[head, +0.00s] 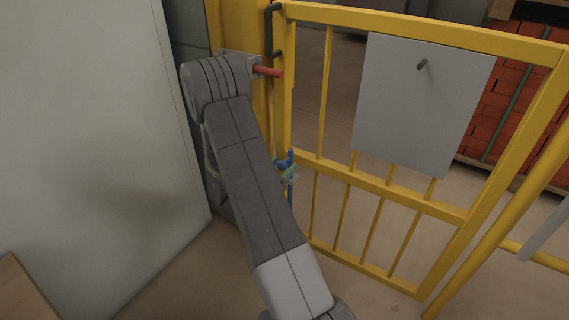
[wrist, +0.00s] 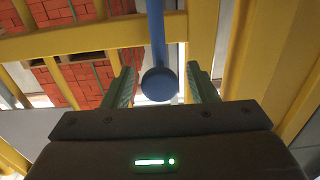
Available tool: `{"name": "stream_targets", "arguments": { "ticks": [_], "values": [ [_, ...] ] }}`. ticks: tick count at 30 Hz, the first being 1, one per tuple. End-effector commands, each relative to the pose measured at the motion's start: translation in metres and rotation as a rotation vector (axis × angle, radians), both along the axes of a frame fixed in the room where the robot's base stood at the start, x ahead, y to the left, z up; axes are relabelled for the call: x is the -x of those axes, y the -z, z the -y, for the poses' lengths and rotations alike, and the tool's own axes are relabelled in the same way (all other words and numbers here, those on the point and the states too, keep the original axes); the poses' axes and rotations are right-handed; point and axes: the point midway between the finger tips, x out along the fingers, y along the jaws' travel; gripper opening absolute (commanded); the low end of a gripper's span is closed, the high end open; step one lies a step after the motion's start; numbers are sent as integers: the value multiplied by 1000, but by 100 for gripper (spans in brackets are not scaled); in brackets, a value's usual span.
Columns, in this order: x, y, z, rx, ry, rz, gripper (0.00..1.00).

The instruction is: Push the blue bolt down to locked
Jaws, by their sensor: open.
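The blue bolt (head: 290,155) is on the yellow gate (head: 388,180), near its left upright, partly hidden by my arm and gripper. In the wrist view the blue bolt (wrist: 158,35) is a rod with a round knob at its near end. My gripper (wrist: 162,70) is open, with one green finger on each side of the knob and gaps showing between. In the head view only a bit of my gripper (head: 290,174) shows, right at the bolt. I cannot tell whether it touches.
A red handle (head: 268,71) sticks out near the gate post, higher up. A grey plate (head: 422,105) hangs on the gate. A large pale panel (head: 90,130) stands close on the left. Stacked red bricks (head: 497,105) are behind the gate. Floor shows below the gate.

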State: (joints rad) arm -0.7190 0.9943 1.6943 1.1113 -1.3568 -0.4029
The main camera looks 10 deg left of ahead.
Motion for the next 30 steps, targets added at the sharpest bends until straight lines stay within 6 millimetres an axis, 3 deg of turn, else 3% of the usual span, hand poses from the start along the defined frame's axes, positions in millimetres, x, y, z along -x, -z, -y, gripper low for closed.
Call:
{"name": "stream_targets", "arguments": {
  "ticks": [9, 15, 21, 30],
  "values": [
    [67, -1, -26, 3, -6, -2, 53],
    [98, -1, -36, 2, -3, -2, 53],
    [112, 0, -41, 1, -1, -3, 53],
    [114, 1, -41, 1, 0, -3, 53]
  ]
}}
